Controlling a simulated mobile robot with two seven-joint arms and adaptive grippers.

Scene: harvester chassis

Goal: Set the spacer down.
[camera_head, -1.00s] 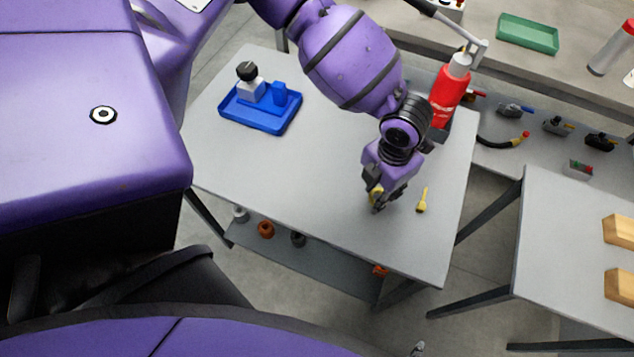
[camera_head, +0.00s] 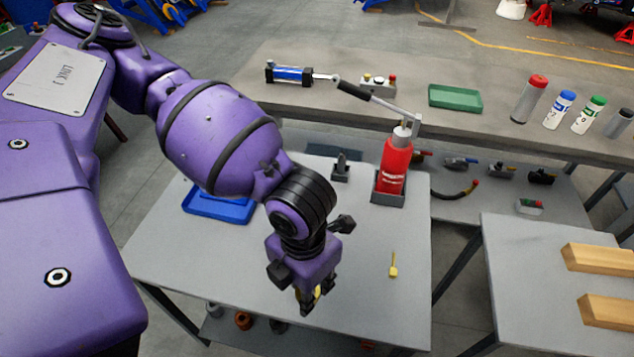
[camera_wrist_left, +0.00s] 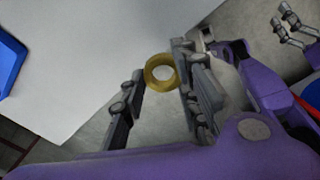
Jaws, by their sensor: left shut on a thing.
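The spacer is a yellow-brass ring; in the left wrist view the spacer (camera_wrist_left: 161,72) sits between the fingertips of my left gripper (camera_wrist_left: 160,78). In the head view my left gripper (camera_head: 311,298) points down at the front part of the grey table (camera_head: 215,265). A bit of the yellow spacer (camera_head: 318,291) shows there, mostly hidden by the fingers. Whether it touches the tabletop I cannot tell. My right gripper (camera_wrist_left: 295,24) shows at the top right of the left wrist view, its fingers apart and empty; it is outside the head view.
A small yellow tool (camera_head: 393,265) lies right of my left gripper. A red bottle (camera_head: 396,165) stands in a grey holder at the table's back right. A blue tray (camera_head: 220,207) is at the back left, partly behind my arm. The tabletop between is clear.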

